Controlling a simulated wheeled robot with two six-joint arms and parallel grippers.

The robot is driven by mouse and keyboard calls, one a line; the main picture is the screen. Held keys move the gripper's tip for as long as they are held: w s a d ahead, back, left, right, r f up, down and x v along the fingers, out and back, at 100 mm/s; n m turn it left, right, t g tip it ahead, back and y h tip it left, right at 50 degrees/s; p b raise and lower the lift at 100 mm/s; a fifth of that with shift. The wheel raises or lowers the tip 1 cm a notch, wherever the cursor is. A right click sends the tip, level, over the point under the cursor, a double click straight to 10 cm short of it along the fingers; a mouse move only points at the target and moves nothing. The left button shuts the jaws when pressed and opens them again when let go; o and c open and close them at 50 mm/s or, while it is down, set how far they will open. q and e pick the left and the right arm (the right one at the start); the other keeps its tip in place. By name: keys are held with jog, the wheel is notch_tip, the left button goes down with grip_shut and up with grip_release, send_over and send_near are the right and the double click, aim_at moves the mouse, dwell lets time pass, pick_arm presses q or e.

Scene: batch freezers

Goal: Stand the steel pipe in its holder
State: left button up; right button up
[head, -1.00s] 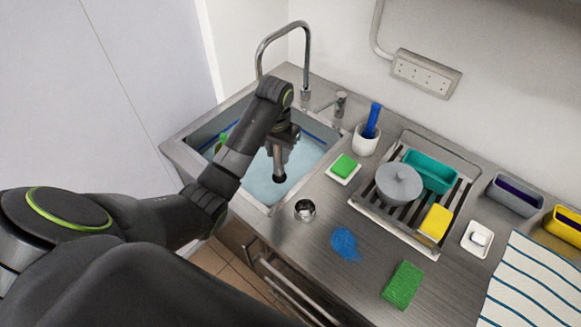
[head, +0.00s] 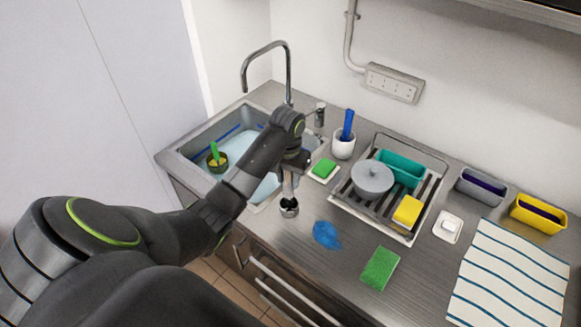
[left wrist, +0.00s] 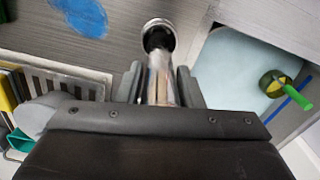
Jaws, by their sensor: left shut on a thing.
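The steel pipe (head: 288,184) is a shiny tube with a dark lower end, held roughly upright. My left gripper (head: 292,166) is shut on its upper part, and in the left wrist view the pipe (left wrist: 160,78) runs between the two fingers. The holder (head: 289,209) is a small round steel cup on the counter, just right of the sink's front corner. The pipe's lower end is at the mouth of the holder, which also shows in the left wrist view (left wrist: 158,24). I cannot tell how deep the end sits. My right gripper is not in view.
The sink (head: 172,156), with a dark bowl (head: 217,166) in it, is left of the holder. A blue spill (head: 326,235) and green sponge (head: 380,268) lie to its right. A dish rack (head: 397,237) holds a grey pot (head: 372,178). A faucet (head: 287,70) stands behind.

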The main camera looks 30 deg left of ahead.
pick_arm(q)
jog(key=shift+f, duration=0.4)
jog(key=shift+d+f, duration=0.1)
jog(key=shift+f, duration=0.35)
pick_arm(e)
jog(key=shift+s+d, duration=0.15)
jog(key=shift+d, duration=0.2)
pick_arm(q)
jog(key=shift+s, duration=0.1)
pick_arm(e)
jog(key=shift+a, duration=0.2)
pick_arm(q)
jog(key=shift+f, duration=0.6)
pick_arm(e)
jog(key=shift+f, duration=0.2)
pick_arm(q)
jog(key=o, duration=0.6)
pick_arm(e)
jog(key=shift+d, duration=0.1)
